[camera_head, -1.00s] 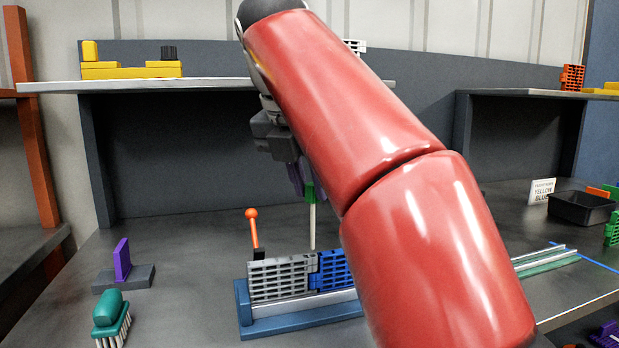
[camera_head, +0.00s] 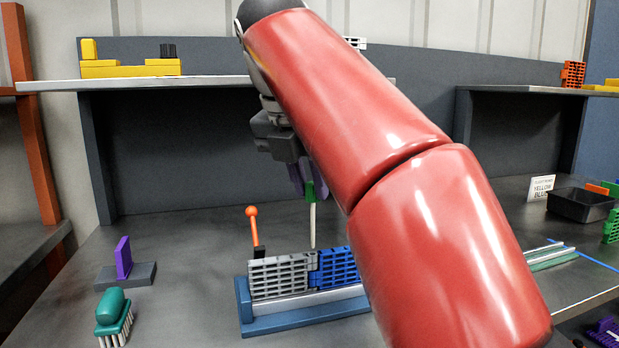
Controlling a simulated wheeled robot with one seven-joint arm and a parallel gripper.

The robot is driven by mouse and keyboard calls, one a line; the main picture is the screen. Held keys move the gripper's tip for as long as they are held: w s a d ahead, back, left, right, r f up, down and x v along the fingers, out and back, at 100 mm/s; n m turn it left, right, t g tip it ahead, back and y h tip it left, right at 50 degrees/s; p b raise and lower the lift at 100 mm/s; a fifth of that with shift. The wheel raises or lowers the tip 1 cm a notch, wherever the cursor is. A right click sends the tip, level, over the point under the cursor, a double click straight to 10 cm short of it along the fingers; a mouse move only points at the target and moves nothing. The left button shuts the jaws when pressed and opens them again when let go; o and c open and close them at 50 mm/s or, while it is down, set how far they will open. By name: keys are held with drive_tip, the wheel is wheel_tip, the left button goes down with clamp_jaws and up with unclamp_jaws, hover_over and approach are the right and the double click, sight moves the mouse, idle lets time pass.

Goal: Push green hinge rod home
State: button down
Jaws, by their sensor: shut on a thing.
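My gripper (camera_head: 300,178) is partly hidden behind my red arm. It is shut on the green hinge rod, whose green head (camera_head: 310,190) shows at the purple fingertips. The rod's pale shaft (camera_head: 313,228) points down, upright, its lower end at the top edge of the belt modules. A grey module (camera_head: 283,276) and a blue module (camera_head: 334,267) sit side by side in a blue fixture (camera_head: 300,321). The rod's tip is near the seam between them; I cannot tell whether it is in the hinge. The fixture's right end is hidden by my arm.
An orange-knobbed lever (camera_head: 253,226) stands behind the grey module. A purple upright piece on a grey base (camera_head: 135,275) and a teal brush (camera_head: 112,318) lie left. A black tray (camera_head: 581,205) and a sign (camera_head: 541,188) stand right. A shelf (camera_head: 210,82) spans the back.

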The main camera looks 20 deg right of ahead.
sight(312, 244)
drive_tip(key=shift+f, duration=0.2)
drive_tip(key=shift+f+b, duration=3.05)
drive_tip(key=shift+f, duration=1.05)
drive_tip(key=shift+f, duration=0.1)
drive_tip(key=c, duration=1.2)
unclamp_jaws()
drive_tip(key=p+v, duration=0.3)
drive_tip(key=v, duration=0.4)
drive_tip(key=shift+r, duration=0.3)
